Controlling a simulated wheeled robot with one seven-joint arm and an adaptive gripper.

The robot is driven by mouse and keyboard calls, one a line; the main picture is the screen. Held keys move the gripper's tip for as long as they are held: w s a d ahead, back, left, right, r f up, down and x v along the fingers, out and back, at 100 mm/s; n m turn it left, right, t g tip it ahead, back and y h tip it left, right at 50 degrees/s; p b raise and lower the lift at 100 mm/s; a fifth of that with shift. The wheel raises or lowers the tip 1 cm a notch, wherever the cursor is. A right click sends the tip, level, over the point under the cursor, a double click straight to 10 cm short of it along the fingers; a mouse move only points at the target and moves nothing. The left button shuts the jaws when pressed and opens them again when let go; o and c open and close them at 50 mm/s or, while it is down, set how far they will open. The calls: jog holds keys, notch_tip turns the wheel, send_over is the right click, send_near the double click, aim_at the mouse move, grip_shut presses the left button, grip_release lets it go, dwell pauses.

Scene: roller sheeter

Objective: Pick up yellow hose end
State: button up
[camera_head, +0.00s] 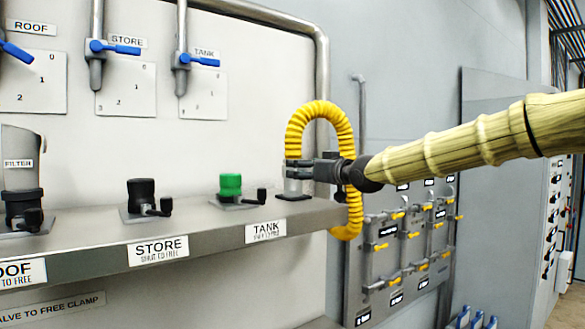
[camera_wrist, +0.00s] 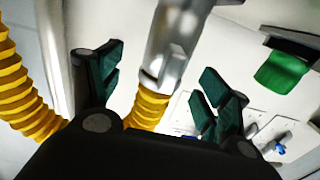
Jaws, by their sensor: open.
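The yellow hose (camera_head: 320,109) arches in a loop at the right end of the shelf. Its grey metal end (camera_head: 296,172) points down to a dark fitting on the shelf. My gripper (camera_head: 312,170) is beside this end, at its right, level with it. In the wrist view, my gripper (camera_wrist: 161,74) is open, with a dark green finger pad on each side. The grey hose end (camera_wrist: 172,45) and some yellow hose (camera_wrist: 149,110) appear between the fingers, with gaps at both sides. The finger tips are small and partly hidden in the head view.
The green cap (camera_head: 230,184) and the black STORE fitting (camera_head: 141,194) stand on the shelf (camera_head: 205,236) to the left. The hanging hose (camera_wrist: 22,92) passes close at the left of the wrist view. A pipe panel (camera_head: 405,245) is below my arm.

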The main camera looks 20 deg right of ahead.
jog(key=shift+w, duration=0.4)
jog(key=shift+s+d+r, duration=0.1)
jog(key=shift+r, duration=0.05)
jog(key=shift+a+r+p, duration=0.1)
jog(key=shift+a+p, duration=0.1)
jog(key=shift+p, duration=0.35)
jog(key=x, duration=0.1)
jog(key=p+x, duration=0.1)
jog(key=x, duration=0.2)
jog(key=shift+s+a+f+p, duration=0.15)
jog(key=shift+a+f+p, duration=0.15)
jog(key=shift+p, duration=0.1)
jog(key=shift+w, duration=0.4)
jog(key=shift+w, duration=0.1)
jog(key=c, duration=1.5)
